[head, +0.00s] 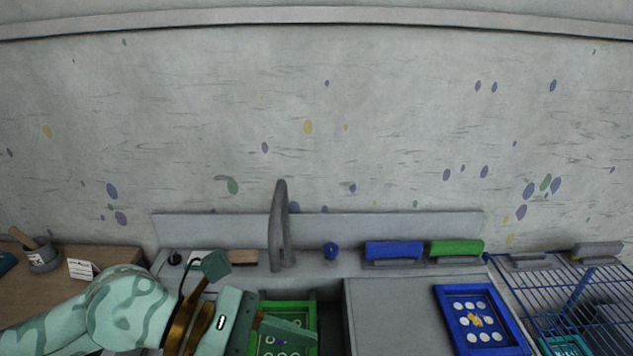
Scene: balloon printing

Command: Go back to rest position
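My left arm, teal and patterned, comes in from the lower left. My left gripper (250,297) is open, its two fingers spread apart, with nothing seen between them. It is above or in front of a green frame (312,318) and hides part of it. The contact between gripper and frame cannot be told. My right gripper is not in view.
A grey faucet (279,225) stands behind the gripper. A blue-handled tool (394,249) and a green-handled tool (456,247) lie on the back ledge. A blue frame with white circles (443,302) lies on the right counter. A blue wire rack (530,285) stands far right.

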